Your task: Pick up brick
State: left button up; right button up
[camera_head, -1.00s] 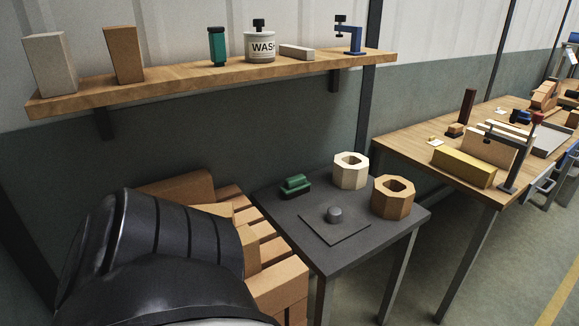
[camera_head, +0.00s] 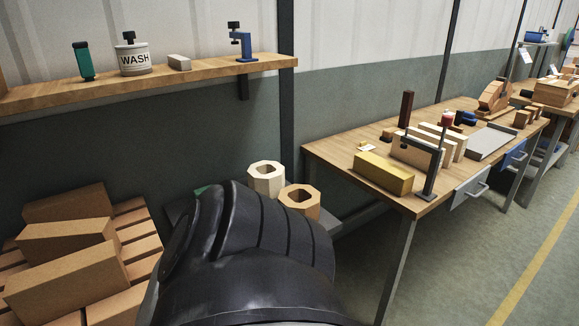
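Large tan bricks lie at the lower left in the head view: one at the back (camera_head: 68,205), one in the middle (camera_head: 66,238) and one in front (camera_head: 66,285). They rest at different angles on a slatted wooden pallet (camera_head: 140,243). A dark ribbed part of my own body fills the lower middle, right of the bricks. Neither of my gripper's fingers shows in this view, so their relation to the bricks cannot be seen.
A grey side table (camera_head: 345,222) holds two octagonal rings, one cream (camera_head: 265,180) and one brown (camera_head: 300,200). A wooden workbench (camera_head: 330,152) with a yellow block (camera_head: 383,173) stands right. A wall shelf (camera_head: 150,78) hangs above the bricks. Floor at right is clear.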

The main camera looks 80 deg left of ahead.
aim_at(41, 244)
jog(key=i, duration=0.15)
jog(key=u, duration=1.65)
